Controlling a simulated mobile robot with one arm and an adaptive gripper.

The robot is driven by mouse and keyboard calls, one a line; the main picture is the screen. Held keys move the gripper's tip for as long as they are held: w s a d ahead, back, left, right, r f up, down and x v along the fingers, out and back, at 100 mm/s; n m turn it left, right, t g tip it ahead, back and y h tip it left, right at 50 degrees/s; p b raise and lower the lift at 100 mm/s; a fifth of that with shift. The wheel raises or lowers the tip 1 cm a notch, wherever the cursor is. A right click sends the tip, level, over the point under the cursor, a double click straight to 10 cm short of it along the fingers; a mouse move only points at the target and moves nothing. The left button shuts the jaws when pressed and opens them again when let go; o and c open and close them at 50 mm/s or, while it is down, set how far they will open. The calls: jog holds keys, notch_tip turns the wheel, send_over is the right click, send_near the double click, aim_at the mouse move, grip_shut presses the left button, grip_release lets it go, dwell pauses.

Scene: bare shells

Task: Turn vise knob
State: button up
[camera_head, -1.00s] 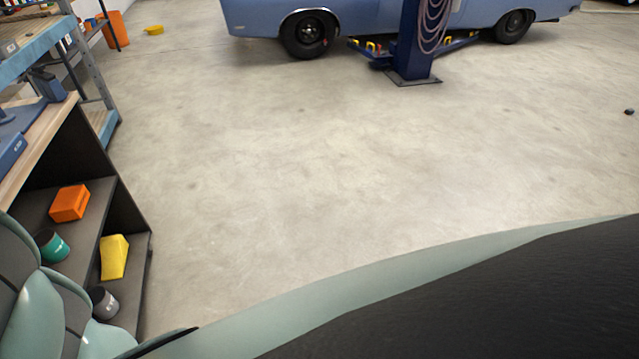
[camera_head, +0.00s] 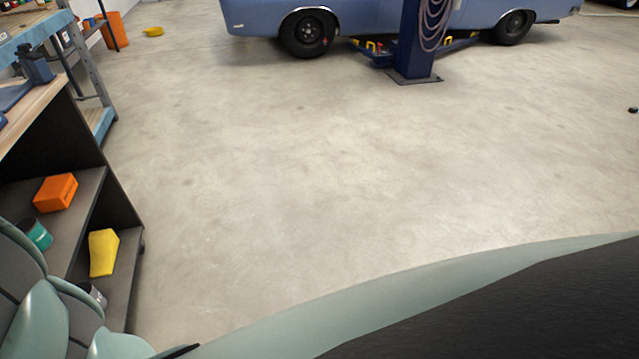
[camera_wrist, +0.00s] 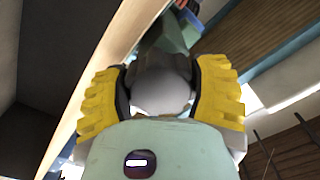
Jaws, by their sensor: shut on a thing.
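My gripper (camera_wrist: 160,76) shows in the wrist view, with a ridged yellow finger on each side. It is shut on a rounded grey thing, which looks like the vise knob (camera_wrist: 160,92). Behind the knob is a dark blue-green body (camera_wrist: 172,35), probably the vise, partly hidden by the knob and fingers. In the head view, a blue vise (camera_head: 36,66) stands at the edge of the wooden bench (camera_head: 35,112) at the far left. My gripper and the knob cannot be made out there.
Below the bench are shelves with an orange box (camera_head: 55,192), a teal can (camera_head: 36,234) and a yellow block (camera_head: 103,252). A blue car (camera_head: 270,18) and a blue lift post (camera_head: 413,45) stand at the back. The concrete floor (camera_head: 330,150) between is clear.

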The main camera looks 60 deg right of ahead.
jog(key=m+b, duration=0.3)
jog(key=m, duration=0.2)
jog(key=shift+m+b, duration=0.35)
jog(key=shift+m, duration=0.05)
jog(key=m, duration=0.5)
jog(key=shift+r+m, duration=0.15)
jog(key=shift+m, duration=0.25)
jog(key=o, duration=1.1)
jog(key=v, duration=0.7)
jog(key=shift+s+d, duration=0.1)
jog(key=shift+s, duration=0.1)
